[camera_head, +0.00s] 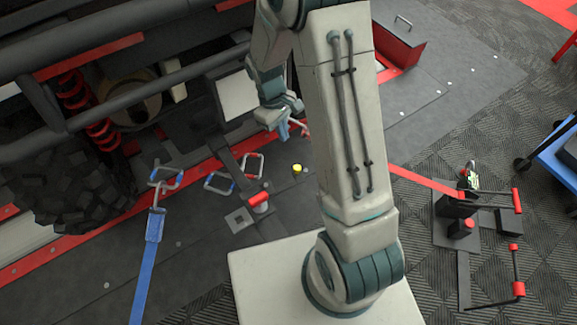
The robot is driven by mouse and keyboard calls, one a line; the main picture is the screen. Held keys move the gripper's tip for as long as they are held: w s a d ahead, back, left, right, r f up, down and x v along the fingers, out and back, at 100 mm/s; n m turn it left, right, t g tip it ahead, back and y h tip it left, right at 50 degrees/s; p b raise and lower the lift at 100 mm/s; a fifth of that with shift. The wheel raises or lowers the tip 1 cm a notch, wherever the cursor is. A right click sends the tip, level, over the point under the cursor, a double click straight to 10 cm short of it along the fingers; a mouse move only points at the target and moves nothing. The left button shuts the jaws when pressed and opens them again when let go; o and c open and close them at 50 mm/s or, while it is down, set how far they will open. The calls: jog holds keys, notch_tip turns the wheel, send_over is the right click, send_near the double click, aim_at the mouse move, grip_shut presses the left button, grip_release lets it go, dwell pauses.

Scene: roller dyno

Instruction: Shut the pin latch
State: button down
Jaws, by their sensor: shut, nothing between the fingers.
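In the head view, my gripper (299,130) hangs at the end of my arm, left of the large white arm link. It is small in the picture; its blue-grey fingers are together with nothing visible between them. Below and left of it, a dark bar (237,172) slants down to a red grip (258,199) beside a grey floor plate (239,219). This may be the pin latch, but I cannot tell for sure, nor whether any pin is seated. My gripper looks apart from the red grip.
A yellow-topped piece (297,168) stands on the floor below my gripper. A blue strap (148,255) and metal loops (220,183) lie to the left. The vehicle's tyre (75,190) and suspension fill the upper left. A black stand with red knobs (461,228) is at right.

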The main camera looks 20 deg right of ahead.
jog(key=b+x, duration=0.4)
jog(key=x, duration=0.8)
jog(key=shift+w, duration=0.25)
